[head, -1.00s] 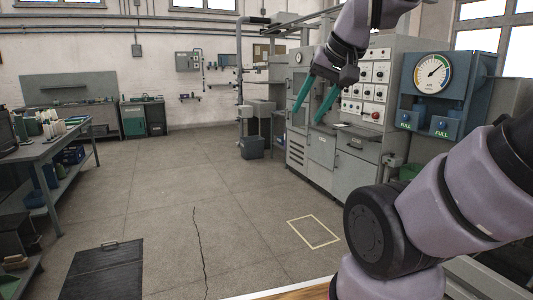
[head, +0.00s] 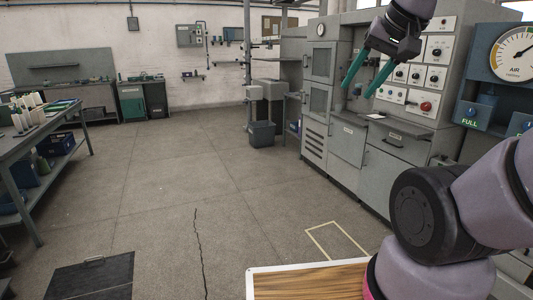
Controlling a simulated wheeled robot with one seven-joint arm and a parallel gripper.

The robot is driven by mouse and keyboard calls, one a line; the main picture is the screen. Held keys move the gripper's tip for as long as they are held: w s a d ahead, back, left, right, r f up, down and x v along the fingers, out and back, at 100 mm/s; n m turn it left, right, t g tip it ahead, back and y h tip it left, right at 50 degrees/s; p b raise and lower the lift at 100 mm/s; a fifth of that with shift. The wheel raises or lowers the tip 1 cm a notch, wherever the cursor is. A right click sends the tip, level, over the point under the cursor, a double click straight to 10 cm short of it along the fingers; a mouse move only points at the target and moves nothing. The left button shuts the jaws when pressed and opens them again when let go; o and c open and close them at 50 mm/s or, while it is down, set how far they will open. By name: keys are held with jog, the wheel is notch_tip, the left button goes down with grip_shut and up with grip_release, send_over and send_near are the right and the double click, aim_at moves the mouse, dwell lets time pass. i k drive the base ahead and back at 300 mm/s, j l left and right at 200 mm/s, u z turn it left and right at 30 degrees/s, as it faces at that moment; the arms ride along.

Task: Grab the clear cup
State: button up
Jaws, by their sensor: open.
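My gripper (head: 360,91) is in the upper right of the head view, with its two green fingers apart and nothing between them. It hangs in front of the grey control cabinet. I cannot make out a clear cup anywhere in the head view.
The grey control cabinet (head: 346,140) with dials and a small ledge stands at right, beside a blue gauge panel (head: 487,85). A workbench (head: 26,152) with white cones is at left. A dark floor hatch (head: 92,278) lies at lower left. The middle floor is open.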

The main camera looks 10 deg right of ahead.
aim_at(338, 108)
jog(key=i, duration=1.3)
jog(key=i+j+z, duration=0.1)
jog(key=i, duration=1.2)
jog(key=i+j, duration=0.1)
jog(key=i, duration=1.2)
jog(key=i+j+z, duration=0.1)
jog(key=i+z, duration=0.35)
jog(key=i+j+z, duration=0.15)
jog(key=z, duration=0.3)
jog(key=i+j+z, duration=0.65)
jog(key=z, duration=0.2)
jog(key=i+j+z, duration=0.1)
jog(key=j+z, duration=0.35)
jog(key=i+j+z, duration=0.1)
jog(key=j+z, duration=0.6)
jog(key=z, duration=0.15)
jog(key=j+z, duration=0.35)
jog(key=j, duration=0.75)
jog(key=i+j, duration=0.2)
jog(key=i+u, duration=0.05)
jog(key=i, duration=0.05)
